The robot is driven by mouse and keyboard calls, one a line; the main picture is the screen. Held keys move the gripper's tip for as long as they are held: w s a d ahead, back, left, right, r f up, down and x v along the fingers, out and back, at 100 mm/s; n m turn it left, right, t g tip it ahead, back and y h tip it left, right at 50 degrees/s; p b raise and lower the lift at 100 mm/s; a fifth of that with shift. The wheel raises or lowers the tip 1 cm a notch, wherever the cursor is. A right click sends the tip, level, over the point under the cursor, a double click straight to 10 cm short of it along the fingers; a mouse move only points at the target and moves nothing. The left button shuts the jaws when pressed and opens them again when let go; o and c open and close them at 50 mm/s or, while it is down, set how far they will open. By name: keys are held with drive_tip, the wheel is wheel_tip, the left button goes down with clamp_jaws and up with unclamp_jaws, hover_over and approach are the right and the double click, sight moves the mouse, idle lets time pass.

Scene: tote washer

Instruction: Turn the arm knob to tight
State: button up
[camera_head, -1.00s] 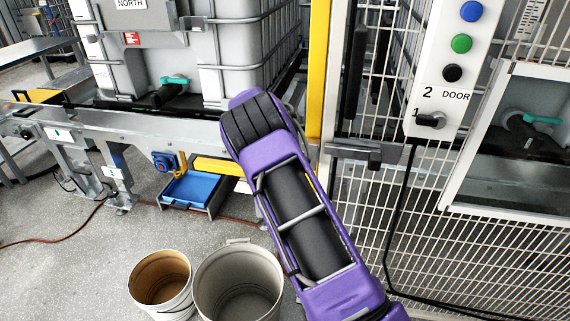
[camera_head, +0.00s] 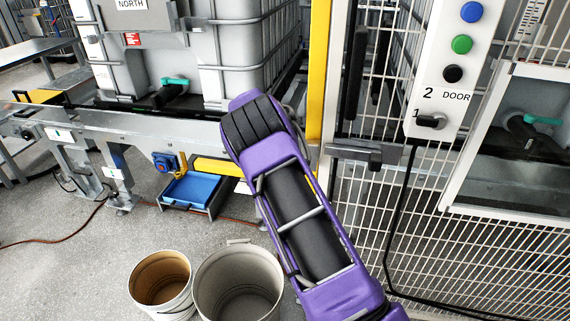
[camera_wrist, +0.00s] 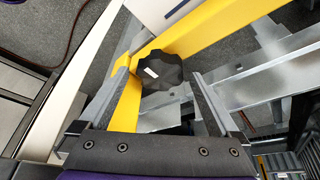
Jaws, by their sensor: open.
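The arm knob, a black lobed knob (camera_wrist: 160,70) with a small white mark on its face, shows in the wrist view beside a yellow bar (camera_wrist: 205,32). My gripper (camera_wrist: 160,88) is open, with one finger on each side of the knob in that view. The fingers appear apart from the knob; I cannot tell the exact depth between them. In the head view my purple arm hides the knob and my gripper.
A yellow post (camera_head: 318,70) and wire mesh fence (camera_head: 350,240) stand right of my arm. A control panel (camera_head: 450,70) carries buttons and a door switch. A white caged tank (camera_head: 235,50) sits behind. Two buckets (camera_head: 160,285) (camera_head: 240,290) stand on the floor in front.

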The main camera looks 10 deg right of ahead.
drive_tip(key=p+v, duration=0.2)
drive_tip(key=v, duration=1.5)
drive_tip(key=shift+a+r, duration=0.2)
drive_tip(key=shift+s, duration=0.1)
